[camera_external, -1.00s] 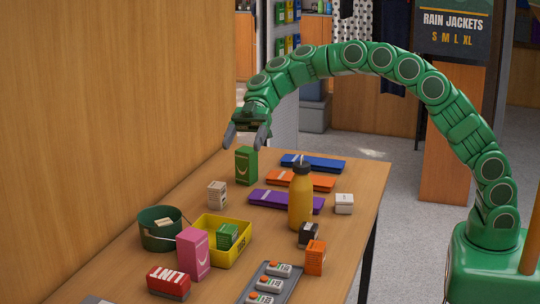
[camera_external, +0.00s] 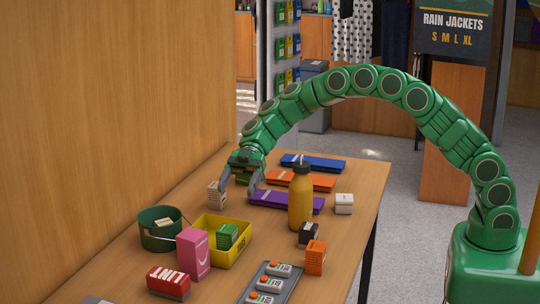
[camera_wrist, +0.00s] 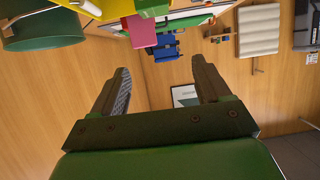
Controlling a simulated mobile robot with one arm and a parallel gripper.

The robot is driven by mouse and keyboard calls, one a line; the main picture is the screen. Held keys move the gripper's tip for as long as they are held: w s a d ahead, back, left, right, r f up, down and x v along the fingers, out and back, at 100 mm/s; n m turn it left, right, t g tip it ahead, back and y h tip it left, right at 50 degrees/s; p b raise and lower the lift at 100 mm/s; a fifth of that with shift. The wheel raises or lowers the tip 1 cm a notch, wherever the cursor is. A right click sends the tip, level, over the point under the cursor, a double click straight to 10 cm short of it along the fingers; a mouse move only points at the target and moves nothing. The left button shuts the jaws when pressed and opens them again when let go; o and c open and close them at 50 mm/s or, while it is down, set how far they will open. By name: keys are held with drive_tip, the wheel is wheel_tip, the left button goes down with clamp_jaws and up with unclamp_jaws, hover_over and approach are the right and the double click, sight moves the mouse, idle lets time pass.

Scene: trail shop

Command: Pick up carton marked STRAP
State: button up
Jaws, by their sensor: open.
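No carton in view has a readable STRAP mark; most labels are too small to read. My gripper (camera_external: 239,192) is open over the far left of the table, its fingers pointing down. A small beige carton (camera_external: 215,195) with printed lines stands close beside its left finger. A pink carton (camera_external: 193,254), a red carton (camera_external: 168,283), an orange carton (camera_external: 315,258), a black carton (camera_external: 308,235) and a white carton (camera_external: 344,204) stand nearer.
An amber bottle (camera_external: 300,205) stands mid-table. Purple (camera_external: 283,201), orange (camera_external: 318,184) and blue (camera_external: 325,165) flat packs lie behind. A yellow bin (camera_external: 239,253) holds a green carton (camera_external: 227,236). A green bucket (camera_external: 160,240) and a grey tray (camera_external: 291,279) stand in front. A wooden wall (camera_external: 110,110) is left.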

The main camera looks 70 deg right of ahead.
approach(229, 226)
drive_tip(key=a, duration=0.2)
drive_tip(key=shift+f+x, duration=0.2)
drive_tip(key=shift+x, duration=1.75)
drive_tip(key=shift+f+x, duration=0.15)
drive_tip(key=shift+x, duration=1.8)
drive_tip(key=shift+d, duration=0.15)
drive_tip(key=shift+c, duration=0.4)
drive_tip(key=c, duration=1.1)
drive_tip(key=shift+o, duration=0.2)
